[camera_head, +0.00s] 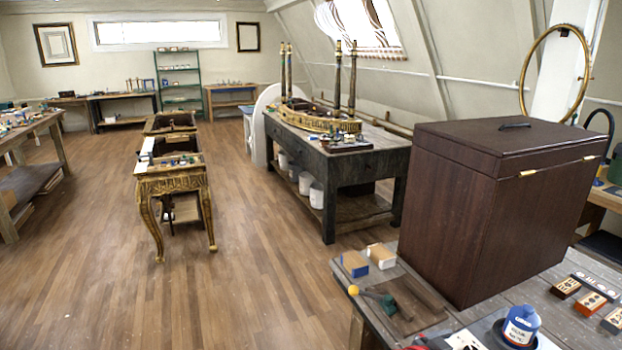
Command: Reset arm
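Neither of my grippers shows in the head view, and no arm is clearly seen. The task names no object. The closest surface is a grey wooden workbench (468,320) at the lower right. A large dark brown lidded box (500,215) stands on it, with its lid down, a black handle on top and brass latches. A small dark shape at the bottom edge of the picture is cut off, and I cannot tell what it is.
On the bench are a blue-labelled bottle (521,325), small blocks (381,256), a yellow-tipped tool (353,290) and several sample blocks (590,304). A gilt console (172,185) and a dark worktable (338,160) stand beyond. The wooden floor (250,285) at centre left is clear.

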